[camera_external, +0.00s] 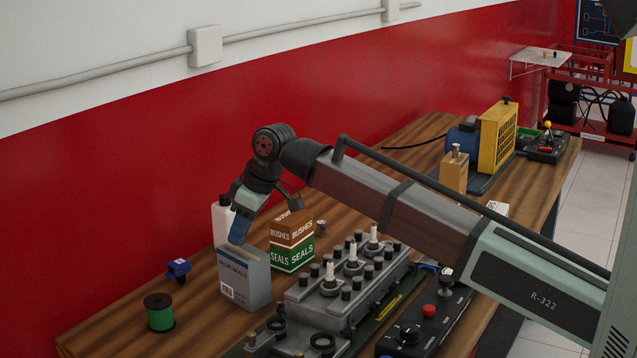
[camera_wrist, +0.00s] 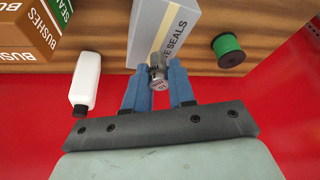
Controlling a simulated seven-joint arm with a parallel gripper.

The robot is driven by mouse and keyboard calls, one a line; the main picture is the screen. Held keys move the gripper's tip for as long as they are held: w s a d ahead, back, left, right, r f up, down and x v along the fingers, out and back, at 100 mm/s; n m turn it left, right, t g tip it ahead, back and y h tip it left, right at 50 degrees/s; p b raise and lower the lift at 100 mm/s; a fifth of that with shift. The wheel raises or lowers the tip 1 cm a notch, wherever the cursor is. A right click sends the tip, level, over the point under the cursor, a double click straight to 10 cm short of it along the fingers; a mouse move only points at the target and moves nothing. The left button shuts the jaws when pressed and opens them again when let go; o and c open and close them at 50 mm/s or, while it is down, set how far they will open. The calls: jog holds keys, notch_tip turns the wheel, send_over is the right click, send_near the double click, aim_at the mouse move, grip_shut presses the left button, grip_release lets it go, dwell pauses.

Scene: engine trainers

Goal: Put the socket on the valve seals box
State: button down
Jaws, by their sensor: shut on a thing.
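The grey valve seals box (camera_external: 243,278) stands upright on the wooden bench, and its printed face shows in the wrist view (camera_wrist: 170,22). My gripper (camera_external: 239,230) points down at the top of this box. In the wrist view its two blue fingers (camera_wrist: 159,78) are closed on the small metal socket (camera_wrist: 158,72), which sits between the fingertips. The socket overlaps the near edge of the box in that view; I cannot tell whether it touches the box. In the outside view the socket is hidden by the gripper.
A white bottle (camera_external: 222,217) stands just behind the gripper. The bushes box (camera_external: 292,230) rests on the green seals box (camera_external: 292,255) to the right. A green spool (camera_external: 160,312) and blue part (camera_external: 179,269) are left. A grey engine block (camera_external: 345,292) is in front right.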

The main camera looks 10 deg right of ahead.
jog(key=shift+f, duration=0.6)
jog(key=shift+f, duration=0.15)
jog(key=c, duration=0.9)
grip_release()
jog(key=shift+c, duration=0.2)
jog(key=v, duration=1.2)
jog(key=shift+a, duration=0.1)
